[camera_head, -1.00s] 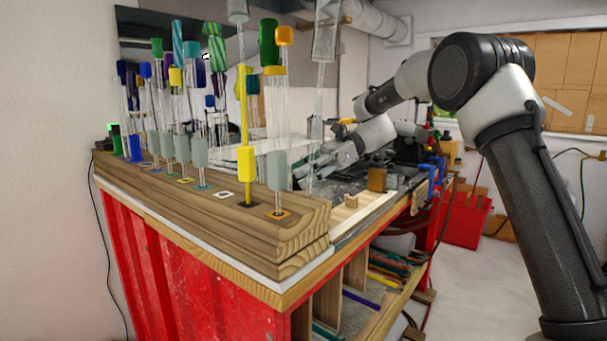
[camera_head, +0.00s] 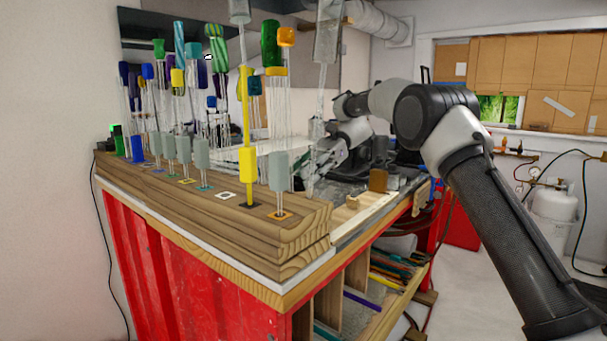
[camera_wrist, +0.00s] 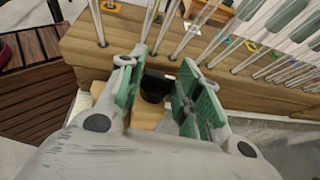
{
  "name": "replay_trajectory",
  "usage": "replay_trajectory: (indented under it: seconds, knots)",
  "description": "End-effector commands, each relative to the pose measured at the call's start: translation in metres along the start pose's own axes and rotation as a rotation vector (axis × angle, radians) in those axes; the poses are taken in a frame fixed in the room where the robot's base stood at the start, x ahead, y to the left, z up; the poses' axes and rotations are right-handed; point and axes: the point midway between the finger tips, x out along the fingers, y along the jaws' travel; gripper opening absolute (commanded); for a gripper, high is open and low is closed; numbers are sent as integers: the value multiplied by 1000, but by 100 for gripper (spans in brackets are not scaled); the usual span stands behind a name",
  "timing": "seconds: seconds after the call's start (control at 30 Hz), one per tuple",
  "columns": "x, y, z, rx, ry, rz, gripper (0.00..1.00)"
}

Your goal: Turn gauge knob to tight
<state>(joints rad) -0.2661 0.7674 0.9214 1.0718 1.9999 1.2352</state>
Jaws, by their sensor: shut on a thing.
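My gripper (camera_wrist: 160,92) has green finger pads on either side of a dark, rounded thing (camera_wrist: 155,86), beside the wooden rod block. I cannot tell whether this dark thing is the gauge knob. In the head view my gripper (camera_head: 326,158) is at the far side of the rod block, partly hidden by glass rods. A small round gauge (camera_head: 535,172) shows at the far right, above a white tank (camera_head: 555,208), well away from my gripper. Its knob is too small to make out.
The wooden rod block (camera_head: 240,218) holds several upright glass rods with coloured ends, close beside my gripper in the wrist view. A red cabinet (camera_head: 165,270) is under the bench. Shelves below hold coloured rods (camera_head: 390,268). Open floor lies at the right.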

Motion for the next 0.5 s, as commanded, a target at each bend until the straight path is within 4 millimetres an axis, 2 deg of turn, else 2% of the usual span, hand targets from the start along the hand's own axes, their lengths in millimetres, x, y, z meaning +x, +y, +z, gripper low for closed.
replay_trajectory:
  seconds: [0.2, 0.23, 0.5]
  knots:
    - [0, 0, 1, -1, 0, -2, 10]
    - [0, 0, 1, -1, 0, -2, 39]
    - [0, 0, 0, 0, 0, -2, 41]
